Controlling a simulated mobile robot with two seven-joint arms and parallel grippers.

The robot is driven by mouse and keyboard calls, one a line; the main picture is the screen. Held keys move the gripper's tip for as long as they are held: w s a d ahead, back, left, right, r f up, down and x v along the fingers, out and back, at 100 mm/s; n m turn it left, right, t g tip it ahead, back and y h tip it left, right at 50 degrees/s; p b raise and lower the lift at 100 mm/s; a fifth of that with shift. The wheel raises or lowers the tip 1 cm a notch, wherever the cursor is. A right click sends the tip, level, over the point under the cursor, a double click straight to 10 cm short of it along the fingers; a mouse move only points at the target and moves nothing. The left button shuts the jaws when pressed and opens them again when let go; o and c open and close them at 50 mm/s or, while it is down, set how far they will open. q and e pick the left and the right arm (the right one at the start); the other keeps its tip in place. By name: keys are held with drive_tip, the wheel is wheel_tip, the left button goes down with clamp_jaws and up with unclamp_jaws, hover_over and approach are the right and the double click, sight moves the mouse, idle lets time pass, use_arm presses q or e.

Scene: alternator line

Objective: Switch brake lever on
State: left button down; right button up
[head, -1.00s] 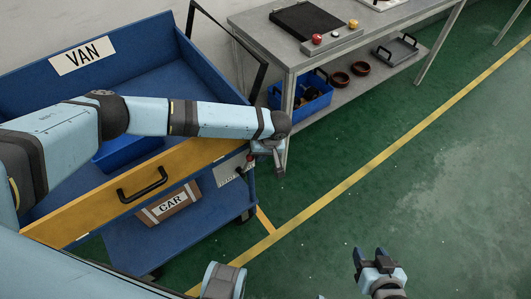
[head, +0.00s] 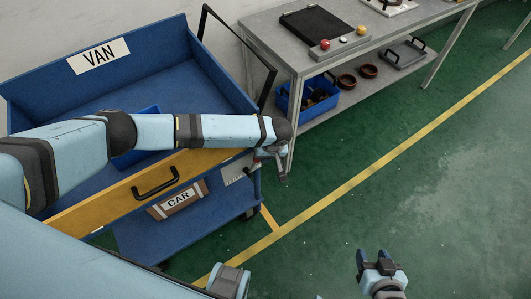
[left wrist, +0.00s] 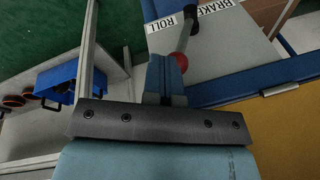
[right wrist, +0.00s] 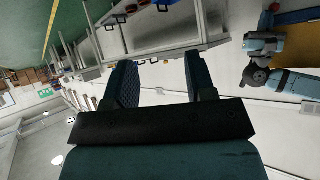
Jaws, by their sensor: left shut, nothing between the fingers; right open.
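The brake lever (left wrist: 187,45) shows in the left wrist view as a short rod with a red ball knob and a dark pivot on a pale plate (left wrist: 228,50). In the head view my left gripper (head: 277,168) hangs at the blue cart's near right corner, by the plate (head: 235,170). My right gripper (head: 373,258) is open and empty over the floor.
The blue cart (head: 190,62) marked VAN has a yellow front panel (head: 110,200) with a black handle. A CAR-labelled box (head: 178,200) sits on its lower shelf. A grey workbench (head: 262,32) stands behind at right. Green floor at right is clear.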

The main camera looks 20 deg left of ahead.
use_arm(q)
drive_tip(key=s+a+n+t+h+p, duration=0.1)
drive_tip(key=s+a+t+h+p, duration=0.4)
drive_tip(key=p, duration=0.7)
drive_tip(key=s+t+h, duration=0.1)
drive_tip(key=s+t, duration=0.1)
drive_tip(key=t, duration=0.1)
drive_tip(key=shift+s+a+r, duration=0.25)
drive_tip(key=shift+a+r, duration=0.1)
drive_tip(key=shift+r, duration=0.05)
use_arm(e)
wheel_tip(320, 180, up, 11)
drive_tip(key=s, duration=0.2)
drive_tip(key=shift+a, duration=0.15)
use_arm(q)
drive_tip(key=shift+r+p, duration=0.8)
drive_tip(key=shift+p, duration=0.2)
use_arm(e)
wheel_tip(320, 180, up, 2)
drive_tip(key=shift+w+r, duration=0.1)
drive_tip(key=shift+w, duration=0.05)
use_arm(q)
drive_tip(key=shift+w, duration=0.1)
use_arm(e)
drive_tip(key=shift+f, duration=0.2)
